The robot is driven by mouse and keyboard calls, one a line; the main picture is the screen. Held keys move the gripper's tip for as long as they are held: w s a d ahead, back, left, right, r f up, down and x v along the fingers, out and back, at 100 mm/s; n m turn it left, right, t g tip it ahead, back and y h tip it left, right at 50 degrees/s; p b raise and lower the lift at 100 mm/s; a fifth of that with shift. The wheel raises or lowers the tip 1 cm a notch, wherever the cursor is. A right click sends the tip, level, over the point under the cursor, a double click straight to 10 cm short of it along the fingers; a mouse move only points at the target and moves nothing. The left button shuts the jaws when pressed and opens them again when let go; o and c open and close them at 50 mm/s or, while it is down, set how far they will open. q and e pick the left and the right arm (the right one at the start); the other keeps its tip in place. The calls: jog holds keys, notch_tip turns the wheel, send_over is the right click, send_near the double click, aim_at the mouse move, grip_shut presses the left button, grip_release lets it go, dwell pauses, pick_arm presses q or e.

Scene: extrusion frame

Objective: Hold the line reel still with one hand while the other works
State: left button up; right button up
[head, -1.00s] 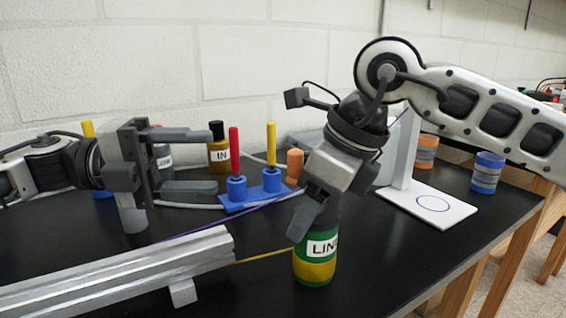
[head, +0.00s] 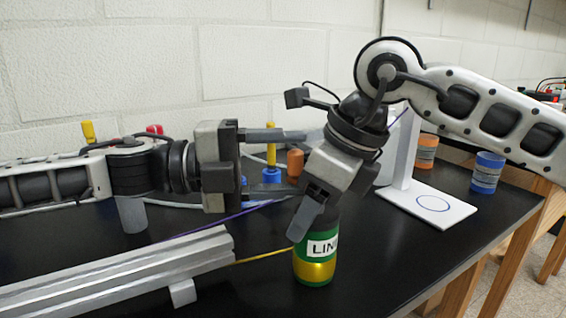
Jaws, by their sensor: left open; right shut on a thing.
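A yellow line (head: 262,256) runs from the reel left to the silver extrusion rail (head: 130,268). My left gripper (head: 298,163) is open, its fingers pointing right, behind and above the rail. It is apart from the reel and partly hides the tools behind it.
A yellow-handled tool (head: 271,146) stands in a blue holder behind my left gripper, beside an orange peg (head: 295,160). A purple line (head: 232,216) crosses behind the rail. A white stand (head: 440,212), an orange spool (head: 424,152) and a blue spool (head: 487,172) stand at right.

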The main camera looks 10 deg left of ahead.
pick_arm(q)
jog(key=c, duration=0.8)
jog(key=shift+r+g, duration=0.1)
jog(key=shift+g, duration=0.2)
jog(key=shift+w+d+r+m+g, duration=0.1)
jog(key=shift+w+d+m+g, duration=0.15)
jog(key=shift+m+g, duration=0.85)
jog(key=shift+w+d+f+m+g, duration=0.15)
jog(key=shift+w+m+g, duration=0.4)
jog(key=shift+g, duration=0.95)
jog(key=shift+w+d+r+m+g, duration=0.15)
jog(key=shift+d+m+g, duration=0.1)
jog(key=shift+m+g, duration=0.95)
jog(key=shift+g, duration=0.3)
